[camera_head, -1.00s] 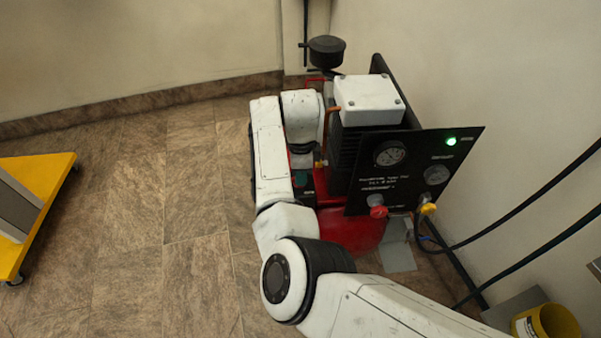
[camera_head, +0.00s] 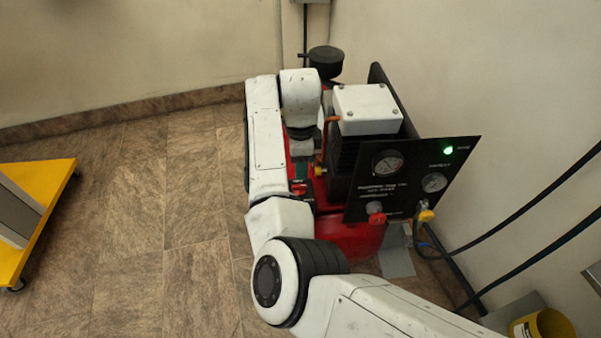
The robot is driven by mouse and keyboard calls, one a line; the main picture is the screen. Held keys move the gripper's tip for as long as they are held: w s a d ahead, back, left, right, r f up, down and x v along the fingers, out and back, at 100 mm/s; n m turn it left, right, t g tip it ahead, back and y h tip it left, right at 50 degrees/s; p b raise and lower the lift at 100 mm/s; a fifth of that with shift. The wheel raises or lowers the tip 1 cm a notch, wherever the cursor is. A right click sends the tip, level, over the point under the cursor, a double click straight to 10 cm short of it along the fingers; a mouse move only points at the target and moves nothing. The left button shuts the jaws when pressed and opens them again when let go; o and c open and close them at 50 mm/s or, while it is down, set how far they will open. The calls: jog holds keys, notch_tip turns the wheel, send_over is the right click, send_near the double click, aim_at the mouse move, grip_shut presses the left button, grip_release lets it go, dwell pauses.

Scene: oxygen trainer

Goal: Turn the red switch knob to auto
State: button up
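The compressor stands in the corner with a red tank (camera_head: 345,240) and a black front panel (camera_head: 425,165). A small red part (camera_head: 299,188) shows beside a green patch on the compressor's left side, right next to my forearm; it may be the switch knob, and its setting is too small to read. Another red knob (camera_head: 377,213) sits low on the front panel, left of a yellow one (camera_head: 425,214). My arm runs along the compressor's left side and its wrist bends down there. My gripper's fingers cannot be made out, nor any contact with a knob.
Two gauges and a lit green lamp (camera_head: 448,150) are on the panel. Black hoses (camera_head: 530,200) cross at the right. A yellow cart (camera_head: 40,215) stands at the left and a yellow bucket (camera_head: 543,328) at the lower right. The floor between cart and arm is clear.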

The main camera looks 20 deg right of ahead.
notch_tip(320, 180, up, 4)
jog(key=shift+f, duration=0.15)
dwell(0.6)
